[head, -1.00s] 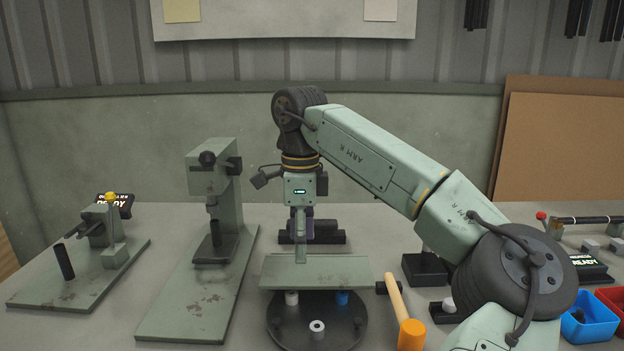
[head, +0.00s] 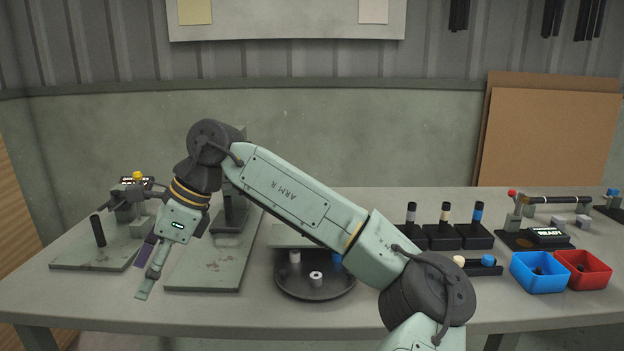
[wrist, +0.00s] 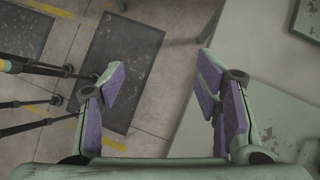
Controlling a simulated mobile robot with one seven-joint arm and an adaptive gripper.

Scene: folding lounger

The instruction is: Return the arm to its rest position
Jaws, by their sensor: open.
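My gripper (head: 150,268) hangs at the left front of the workbench in the head view, pointing down and slightly left. My arm reaches to it from the lower right. In the wrist view my gripper (wrist: 160,95) has its two purple-padded fingers wide apart with nothing between them. Below it there are the concrete floor (wrist: 175,75) with a dark mat (wrist: 120,65) on the left and the bench top (wrist: 240,90) on the right.
The workbench (head: 400,303) carries a green press (head: 215,265), a round dark tray (head: 315,290), several black holders (head: 443,237), and blue (head: 540,284) and red (head: 585,284) bins at the right. A smaller fixture (head: 95,257) stands at the far left.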

